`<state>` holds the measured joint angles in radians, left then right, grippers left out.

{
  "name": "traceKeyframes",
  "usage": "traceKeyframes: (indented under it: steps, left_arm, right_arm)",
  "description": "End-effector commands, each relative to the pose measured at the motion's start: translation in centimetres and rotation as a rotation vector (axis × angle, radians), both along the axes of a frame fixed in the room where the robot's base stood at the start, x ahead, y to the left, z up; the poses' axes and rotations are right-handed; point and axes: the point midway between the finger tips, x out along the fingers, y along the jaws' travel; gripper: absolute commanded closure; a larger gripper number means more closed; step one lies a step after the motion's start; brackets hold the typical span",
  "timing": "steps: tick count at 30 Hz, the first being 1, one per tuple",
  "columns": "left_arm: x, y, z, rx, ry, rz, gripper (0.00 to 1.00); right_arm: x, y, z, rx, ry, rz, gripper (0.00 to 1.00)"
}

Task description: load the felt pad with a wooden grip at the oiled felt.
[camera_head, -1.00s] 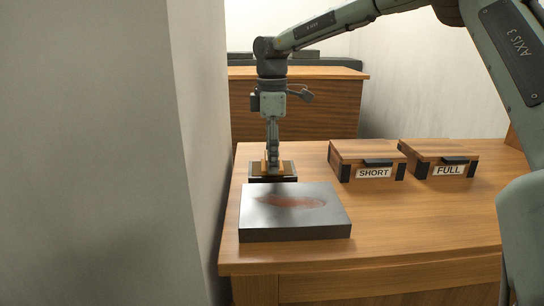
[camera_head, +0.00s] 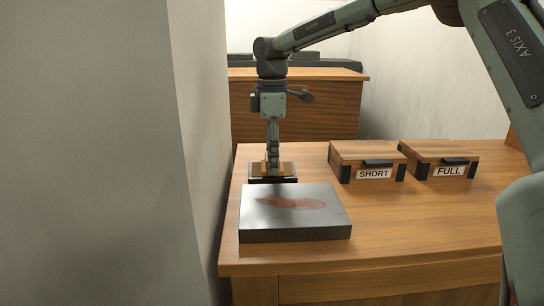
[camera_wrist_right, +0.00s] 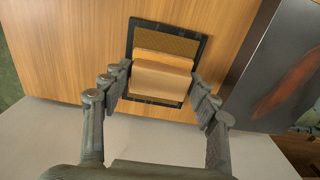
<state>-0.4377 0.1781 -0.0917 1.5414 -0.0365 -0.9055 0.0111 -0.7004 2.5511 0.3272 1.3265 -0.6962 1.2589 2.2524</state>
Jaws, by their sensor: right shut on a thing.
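My right gripper (camera_head: 272,160) points straight down at the left back of the table and is shut on the wooden grip of the felt pad. In the right wrist view the pad's pale wooden grip (camera_wrist_right: 161,75) sits between the two fingers. The oiled felt (camera_wrist_right: 168,43) is a brown square in a black-rimmed tray directly under the pad. In the head view the tray (camera_head: 273,180) shows as a dark, low box beneath the gripper. The pad's underside is hidden, so I cannot tell whether it touches the felt. My left gripper is out of view.
A grey slab (camera_head: 295,228) with a reddish patch (camera_head: 290,202) lies just in front of the tray. Two wooden boxes labelled SHORT (camera_head: 367,153) and FULL (camera_head: 440,152) stand to the right. A grey wall (camera_head: 195,150) borders the table's left. The table's right front is clear.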

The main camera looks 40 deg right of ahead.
Motion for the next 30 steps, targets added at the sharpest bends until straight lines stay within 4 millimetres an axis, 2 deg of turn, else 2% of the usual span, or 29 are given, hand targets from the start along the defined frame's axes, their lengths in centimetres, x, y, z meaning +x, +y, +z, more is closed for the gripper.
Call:
traceKeyframes:
  steps: [8,24,30]
  left_arm:
    - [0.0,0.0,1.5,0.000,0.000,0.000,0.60]
    - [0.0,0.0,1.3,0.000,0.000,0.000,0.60]
    - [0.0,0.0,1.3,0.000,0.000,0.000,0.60]
  right_arm:
    - [0.0,0.0,2.6,0.000,-0.002,0.000,0.63]
    - [0.1,0.0,6.6,0.000,-0.005,0.000,0.63]
    - [0.0,0.0,6.9,0.000,-0.002,0.000,0.63]
